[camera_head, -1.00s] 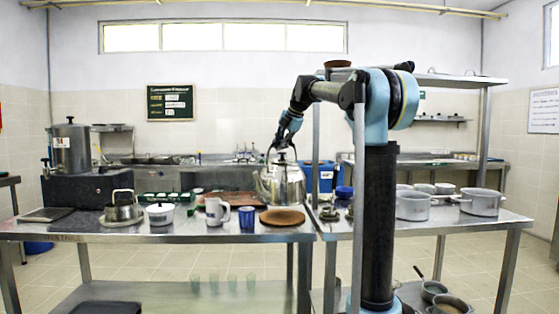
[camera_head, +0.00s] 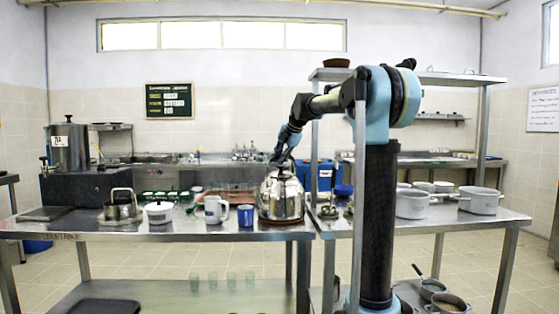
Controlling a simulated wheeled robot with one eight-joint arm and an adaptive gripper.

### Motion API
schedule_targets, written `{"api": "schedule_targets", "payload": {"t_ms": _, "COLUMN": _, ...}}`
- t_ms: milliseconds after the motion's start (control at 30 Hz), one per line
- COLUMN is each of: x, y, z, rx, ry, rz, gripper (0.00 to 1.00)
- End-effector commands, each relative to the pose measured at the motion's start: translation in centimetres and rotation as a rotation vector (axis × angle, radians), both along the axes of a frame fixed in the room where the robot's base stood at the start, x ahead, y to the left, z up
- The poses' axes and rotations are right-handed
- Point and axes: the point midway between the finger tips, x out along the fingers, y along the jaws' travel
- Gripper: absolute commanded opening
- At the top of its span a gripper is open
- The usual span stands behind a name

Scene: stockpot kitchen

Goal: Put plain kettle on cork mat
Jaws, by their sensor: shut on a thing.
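The plain kettle (camera_head: 281,197), shiny steel with a dark handle, is upright over the cork mat (camera_head: 284,222) near the right end of the left steel table. Its base looks to be on the mat or very close to it; I cannot tell if they touch. Most of the mat is hidden behind the kettle, with only a brown edge showing. My gripper (camera_head: 281,158) reaches down from above and is shut on the kettle's handle; its fingertips are small and partly blend with the handle.
A blue cup (camera_head: 246,215) stands just left of the kettle, then a mug (camera_head: 215,209) and a white pot (camera_head: 159,212). Small dark items (camera_head: 329,211) and grey pots (camera_head: 412,204) stand to the right.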

Motion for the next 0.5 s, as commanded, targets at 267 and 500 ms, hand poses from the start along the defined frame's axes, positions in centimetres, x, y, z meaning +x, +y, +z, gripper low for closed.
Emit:
{"api": "schedule_targets", "payload": {"t_ms": 267, "x": 0.07, "y": 0.02, "z": -0.13, "rx": 0.0, "ry": 0.0, "rz": 0.0, "gripper": 0.39}}
{"api": "schedule_targets", "payload": {"t_ms": 500, "x": 0.03, "y": 0.01, "z": -0.11, "rx": 0.0, "ry": 0.0, "rz": 0.0, "gripper": 0.39}}
